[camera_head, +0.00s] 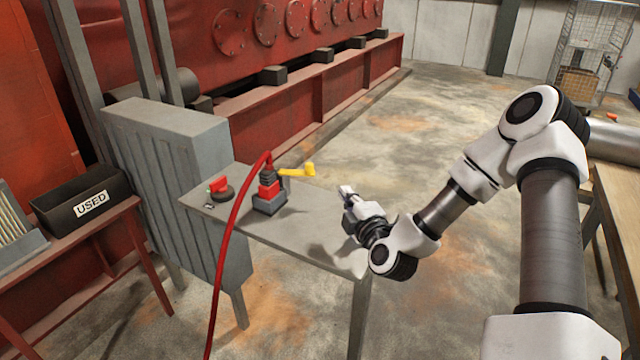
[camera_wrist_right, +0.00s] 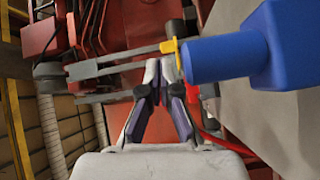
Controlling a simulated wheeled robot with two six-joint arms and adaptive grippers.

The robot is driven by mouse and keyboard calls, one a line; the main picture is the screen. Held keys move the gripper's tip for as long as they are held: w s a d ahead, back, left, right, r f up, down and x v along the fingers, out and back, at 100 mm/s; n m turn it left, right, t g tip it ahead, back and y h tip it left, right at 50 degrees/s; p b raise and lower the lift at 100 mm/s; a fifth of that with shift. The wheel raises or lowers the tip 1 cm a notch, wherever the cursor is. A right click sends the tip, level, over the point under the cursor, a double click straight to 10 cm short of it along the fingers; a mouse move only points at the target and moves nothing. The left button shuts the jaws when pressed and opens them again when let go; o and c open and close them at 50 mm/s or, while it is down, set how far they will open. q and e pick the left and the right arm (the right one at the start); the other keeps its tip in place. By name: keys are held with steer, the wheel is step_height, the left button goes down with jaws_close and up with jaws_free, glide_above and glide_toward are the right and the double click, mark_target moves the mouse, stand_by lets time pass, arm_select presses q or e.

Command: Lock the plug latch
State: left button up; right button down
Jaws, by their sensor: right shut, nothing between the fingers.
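A red and grey plug (camera_head: 268,190) stands upright in a grey socket base (camera_head: 269,205) on the grey table. A yellow latch lever (camera_head: 298,171) sticks out from it to the right. My right gripper (camera_head: 346,190) is above the table's right part, to the right of the lever and apart from it. In the right wrist view its fingers (camera_wrist_right: 160,66) are shut and empty. A blue block with a cylinder (camera_wrist_right: 227,58) and a yellow piece lies close beside the fingertips there; I cannot tell what it is. My left gripper is out of view.
A red cable (camera_head: 231,230) runs from the plug over the table's front edge. A red switch (camera_head: 219,187) sits left of the plug on the table (camera_head: 320,238). A black "USED" bin (camera_head: 80,205) stands at the left. The floor behind the table is clear.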

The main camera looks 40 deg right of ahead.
steer(key=w+a+n+b, duration=0.1)
steer(key=a+n+b, duration=0.1)
steer(key=a, duration=0.5)
steer(key=shift+w+a+f+y+b, duration=0.2)
steer(key=shift+a+y+b, duration=0.15)
steer(key=shift+b, duration=0.55)
steer(key=shift+w, duration=0.1)
steer(key=d+p+x, duration=0.1)
steer(key=d+x, duration=0.1)
steer(key=x, duration=1)
steer(key=shift+d+r, duration=0.25)
steer(key=shift+d, duration=0.2)
